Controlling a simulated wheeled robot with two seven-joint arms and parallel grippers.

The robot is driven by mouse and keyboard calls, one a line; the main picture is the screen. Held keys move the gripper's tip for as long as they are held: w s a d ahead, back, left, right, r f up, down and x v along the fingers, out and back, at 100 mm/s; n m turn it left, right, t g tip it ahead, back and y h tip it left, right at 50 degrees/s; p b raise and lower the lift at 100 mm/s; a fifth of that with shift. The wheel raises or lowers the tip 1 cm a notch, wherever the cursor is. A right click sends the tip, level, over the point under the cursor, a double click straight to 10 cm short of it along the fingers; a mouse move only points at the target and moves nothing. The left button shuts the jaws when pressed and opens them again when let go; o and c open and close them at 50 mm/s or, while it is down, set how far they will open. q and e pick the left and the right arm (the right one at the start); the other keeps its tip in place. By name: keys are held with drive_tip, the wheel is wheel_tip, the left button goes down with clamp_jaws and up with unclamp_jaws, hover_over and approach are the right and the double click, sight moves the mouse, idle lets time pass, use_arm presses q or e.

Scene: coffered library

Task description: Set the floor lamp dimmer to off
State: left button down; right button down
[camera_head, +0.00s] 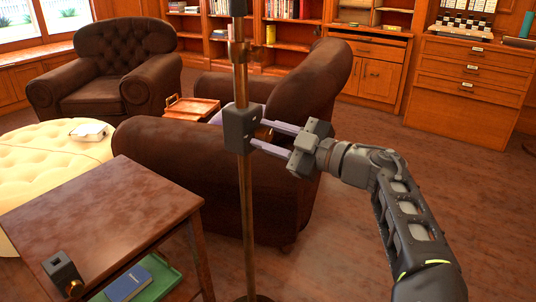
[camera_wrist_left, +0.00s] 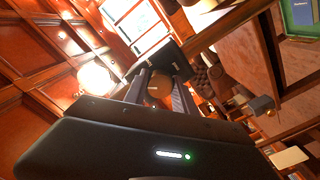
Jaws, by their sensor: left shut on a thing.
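The floor lamp's brass pole (camera_head: 247,210) stands upright in the middle of the head view, with a dark dimmer box (camera_head: 240,130) fixed to it. A round brass knob (camera_head: 266,132) sticks out of the box's right side. My left gripper (camera_head: 262,133) reaches in from the right and is shut on the knob, one finger on each side. In the left wrist view the knob (camera_wrist_left: 160,89) sits between my two fingers, in front of the dark box (camera_wrist_left: 162,60). The knob's setting marks cannot be made out. My right gripper is not in view.
A brown leather armchair (camera_head: 190,170) is close behind the pole. Open floor (camera_head: 330,250) lies right of the pole.

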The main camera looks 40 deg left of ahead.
use_arm(q)
drive_tip(key=n+b, duration=0.3)
drive_tip(key=b, duration=0.1)
drive_tip(key=shift+f+n+b, duration=0.3)
drive_tip(key=shift+f+n, duration=0.05)
drive_tip(key=shift+n, duration=0.05)
drive_tip(key=shift+r+n+b, duration=0.15)
drive_tip(key=shift+n+b, duration=0.45)
drive_tip(key=shift+n, duration=0.2)
drive_tip(key=shift+r+n+b, duration=0.15)
drive_tip(key=shift+n+b, duration=0.25)
drive_tip(key=shift+n, duration=0.7)
drive_tip(key=c, duration=1)
unclamp_jaws()
drive_tip(key=shift+r, duration=0.1)
